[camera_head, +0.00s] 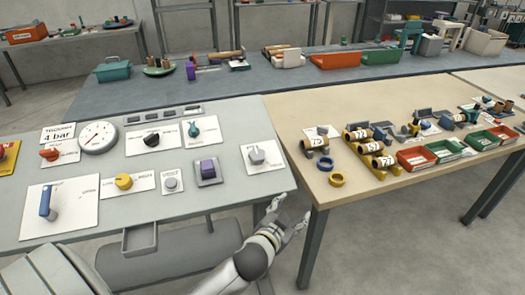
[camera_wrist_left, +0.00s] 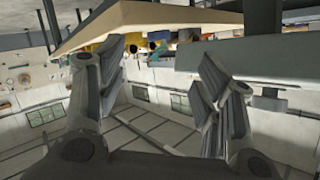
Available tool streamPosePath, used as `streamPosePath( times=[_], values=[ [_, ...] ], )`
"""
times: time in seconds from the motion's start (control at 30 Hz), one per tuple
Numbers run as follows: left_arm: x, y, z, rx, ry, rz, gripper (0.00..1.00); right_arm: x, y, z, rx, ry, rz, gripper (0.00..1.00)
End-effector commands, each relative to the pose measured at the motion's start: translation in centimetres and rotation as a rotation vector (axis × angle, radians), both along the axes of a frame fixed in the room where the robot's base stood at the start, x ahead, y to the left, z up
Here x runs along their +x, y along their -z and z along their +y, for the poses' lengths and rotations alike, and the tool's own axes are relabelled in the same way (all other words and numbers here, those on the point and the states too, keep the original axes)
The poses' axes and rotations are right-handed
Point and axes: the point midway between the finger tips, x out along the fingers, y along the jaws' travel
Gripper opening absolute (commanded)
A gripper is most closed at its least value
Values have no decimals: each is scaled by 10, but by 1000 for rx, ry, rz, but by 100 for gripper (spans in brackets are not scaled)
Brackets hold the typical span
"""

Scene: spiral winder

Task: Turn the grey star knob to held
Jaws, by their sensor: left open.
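The grey star knob (camera_head: 256,155) sits on a white plate at the right end of the grey panel table in the head view. The marks on its plate are too small to read, so its setting cannot be told. My left gripper (camera_head: 291,213) is open and empty, below and to the right of the knob, apart from it, by the gap between the two tables. In the left wrist view its two spread fingers (camera_wrist_left: 163,82) have nothing between them. The knob cannot be made out in that view. My right gripper is not in view.
A purple switch (camera_head: 208,170), a round grey button (camera_head: 171,182) and a yellow knob (camera_head: 123,181) stand left of the star knob. The wooden table (camera_head: 310,185) holds rolls, rings and trays close to my gripper. Open floor lies below the gap.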

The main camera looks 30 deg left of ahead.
Motion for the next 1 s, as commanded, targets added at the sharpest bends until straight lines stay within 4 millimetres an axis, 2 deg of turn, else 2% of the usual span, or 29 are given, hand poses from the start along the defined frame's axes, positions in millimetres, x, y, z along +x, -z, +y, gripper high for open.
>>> streamPosePath(
  times=[0.03,0.1,0.2,0.3,0.43,0.5,0.6,0.73,0.87,0.97,1.0],
  values=[
    [21,-27,-5,25,39,-102,61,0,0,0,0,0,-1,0],
    [46,-67,-18,61,113,-252,61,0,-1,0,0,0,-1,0],
    [70,-122,-45,120,255,-454,61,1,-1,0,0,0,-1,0],
    [83,-167,-77,190,429,-620,61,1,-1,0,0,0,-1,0],
    [85,-203,-118,304,689,-762,61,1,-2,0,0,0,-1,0],
    [83,-212,-136,375,837,-797,61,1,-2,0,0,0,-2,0],
    [80,-211,-153,488,1049,-794,61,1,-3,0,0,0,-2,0],
    [80,-194,-153,646,1302,-684,61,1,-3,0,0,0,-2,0],
    [85,-172,-122,803,1498,-463,61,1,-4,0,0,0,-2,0],
    [92,-159,-78,908,1591,-223,61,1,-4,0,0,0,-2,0],
    [94,-157,-56,942,1612,-114,61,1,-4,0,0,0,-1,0]
  ],
)
